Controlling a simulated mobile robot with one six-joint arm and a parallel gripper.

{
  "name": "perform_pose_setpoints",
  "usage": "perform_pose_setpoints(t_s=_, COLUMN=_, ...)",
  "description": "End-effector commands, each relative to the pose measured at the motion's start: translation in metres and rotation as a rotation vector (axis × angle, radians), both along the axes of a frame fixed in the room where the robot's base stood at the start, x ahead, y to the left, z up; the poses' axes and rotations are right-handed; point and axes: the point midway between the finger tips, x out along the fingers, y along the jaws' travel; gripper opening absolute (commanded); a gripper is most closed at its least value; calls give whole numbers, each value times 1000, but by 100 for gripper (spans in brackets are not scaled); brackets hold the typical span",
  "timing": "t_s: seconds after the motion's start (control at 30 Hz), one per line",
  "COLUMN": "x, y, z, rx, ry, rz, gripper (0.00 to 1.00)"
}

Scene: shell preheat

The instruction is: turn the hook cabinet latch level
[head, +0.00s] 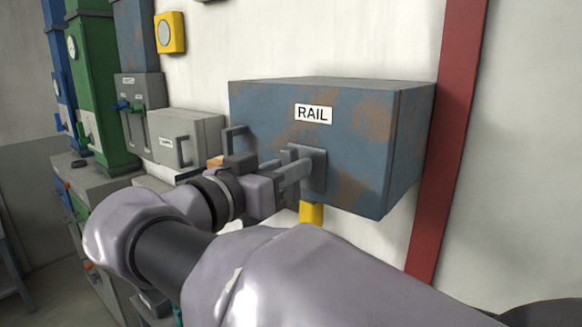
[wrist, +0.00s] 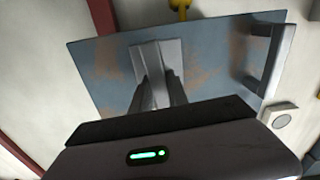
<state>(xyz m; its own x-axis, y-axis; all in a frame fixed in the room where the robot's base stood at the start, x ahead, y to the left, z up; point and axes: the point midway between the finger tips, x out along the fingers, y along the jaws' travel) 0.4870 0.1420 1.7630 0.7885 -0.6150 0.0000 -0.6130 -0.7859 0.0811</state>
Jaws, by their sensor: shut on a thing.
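A blue-grey, rust-patched cabinet (head: 262,118) on the wall carries the label RAIL; I can read no HOOK label in these frames. A grey latch plate (head: 317,160) is on its front, and also shows in the wrist view (wrist: 146,58). My gripper (head: 293,178) is at this latch, its fingers (wrist: 160,92) shut on the latch handle. The cabinet door looks shut.
A grey bar handle (wrist: 276,62) stands out from the cabinet front beside the latch. A yellow piece (head: 311,213) shows below the cabinet. A red post (head: 447,140) stands to its right. Smaller grey boxes (head: 196,130) and green and blue columns are at left.

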Motion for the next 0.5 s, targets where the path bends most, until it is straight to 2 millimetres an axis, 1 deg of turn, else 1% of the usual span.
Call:
perform_pose_setpoints(t_s=0.27, x=1, y=1, z=-1, rx=-64, ry=50, rz=0, gripper=0)
perform_pose_setpoints(t_s=0.5, x=2, y=3, z=-1, rx=-214, ry=167, rz=0, gripper=0)
